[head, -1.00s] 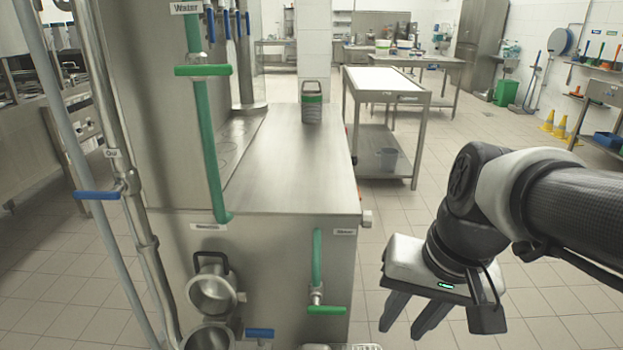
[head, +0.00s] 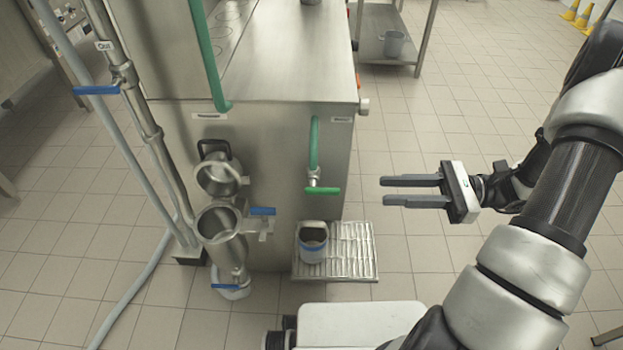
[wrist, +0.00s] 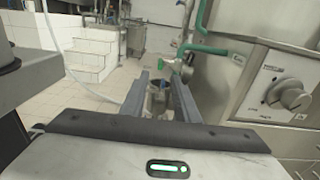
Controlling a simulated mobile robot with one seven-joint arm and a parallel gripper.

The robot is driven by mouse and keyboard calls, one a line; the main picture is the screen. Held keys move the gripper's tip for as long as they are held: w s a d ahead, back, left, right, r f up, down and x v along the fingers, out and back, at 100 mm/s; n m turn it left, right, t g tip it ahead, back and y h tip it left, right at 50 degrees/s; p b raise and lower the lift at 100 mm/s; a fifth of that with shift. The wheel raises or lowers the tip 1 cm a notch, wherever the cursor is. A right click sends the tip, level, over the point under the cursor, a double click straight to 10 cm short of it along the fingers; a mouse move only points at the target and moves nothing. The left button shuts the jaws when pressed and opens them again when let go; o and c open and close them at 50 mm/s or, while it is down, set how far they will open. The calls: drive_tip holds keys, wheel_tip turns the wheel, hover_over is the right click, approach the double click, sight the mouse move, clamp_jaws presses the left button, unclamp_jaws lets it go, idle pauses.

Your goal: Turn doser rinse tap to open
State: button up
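A tap with a green lever handle (head: 322,190) hangs below a short green pipe (head: 314,145) on the front of the steel machine. Its label is too small to read. The lever lies roughly level in the head view. My gripper (head: 384,191) is open and empty to the right of the lever, pointing left at about its height in the picture, with a visible gap. In the wrist view, the green lever (wrist: 165,60) shows beyond my open fingers (wrist: 160,85), slightly right of the middle. Nothing touches the fingers.
A steel machine (head: 285,75) stands behind the tap. A pot (head: 313,243) sits on a slatted grate (head: 350,250) below. The wrist view shows a round knob (wrist: 290,97) at right.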

sight(310, 189)
drive_tip(key=a+b, duration=0.1)
drive_tip(key=a, duration=1)
drive_tip(key=a+b, duration=0.1)
drive_tip(key=a, duration=0.5)
drive_tip(key=shift+w+a+b, duration=0.15)
drive_tip(key=shift+w+b, duration=0.15)
drive_tip(key=shift+b, duration=0.05)
drive_tip(key=shift+c, duration=0.3)
clamp_jaws()
